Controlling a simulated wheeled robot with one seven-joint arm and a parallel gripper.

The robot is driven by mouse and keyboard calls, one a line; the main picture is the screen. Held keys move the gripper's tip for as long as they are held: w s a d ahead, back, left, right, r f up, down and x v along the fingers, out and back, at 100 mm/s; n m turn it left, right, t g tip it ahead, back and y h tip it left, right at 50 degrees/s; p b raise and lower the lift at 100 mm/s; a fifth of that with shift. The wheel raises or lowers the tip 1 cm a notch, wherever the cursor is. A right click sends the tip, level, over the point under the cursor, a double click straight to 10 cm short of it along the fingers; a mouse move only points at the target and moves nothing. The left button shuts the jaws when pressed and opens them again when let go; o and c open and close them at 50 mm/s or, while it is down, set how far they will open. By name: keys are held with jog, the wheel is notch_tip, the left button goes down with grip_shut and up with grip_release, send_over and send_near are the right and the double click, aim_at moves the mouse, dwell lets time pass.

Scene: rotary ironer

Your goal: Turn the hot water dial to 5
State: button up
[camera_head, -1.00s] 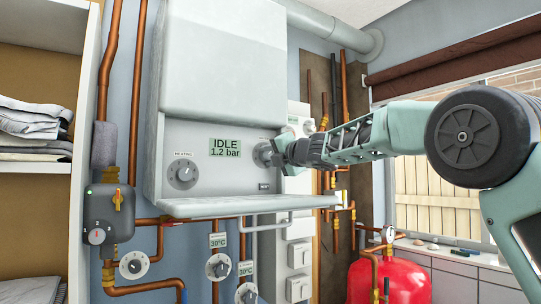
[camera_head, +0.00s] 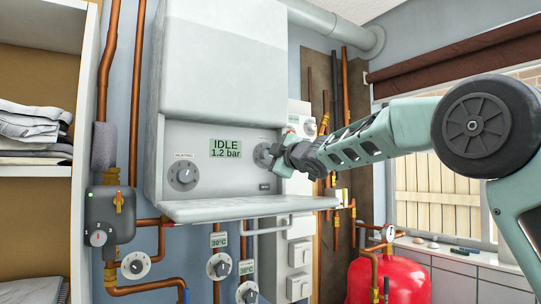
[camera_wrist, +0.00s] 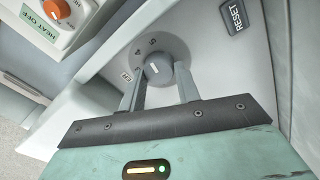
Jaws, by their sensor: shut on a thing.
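The hot water dial (camera_head: 263,154) is on the right of the white boiler's front panel, mostly hidden behind my gripper (camera_head: 274,156) in the head view. In the wrist view the dial is a grey round knob (camera_wrist: 157,68) with a pale pointer line, on a darker grey disc with small figures around it. My gripper (camera_wrist: 158,82) has one finger on each side of the knob and is shut on it.
The heating dial (camera_head: 184,174) is on the left of the same panel, beside a display (camera_head: 226,148) reading IDLE, 1.2 bar. A RESET label (camera_wrist: 236,17) is near the hot water dial. A ledge (camera_head: 235,208) juts out below the panel.

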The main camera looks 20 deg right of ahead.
jog(key=shift+m, duration=1.4)
jog(key=o, duration=1)
jog(key=shift+c, duration=0.2)
jog(key=b+v, duration=0.4)
jog(key=v, duration=1.3)
jog(key=shift+s+a, duration=0.1)
jog(key=shift+s, duration=0.2)
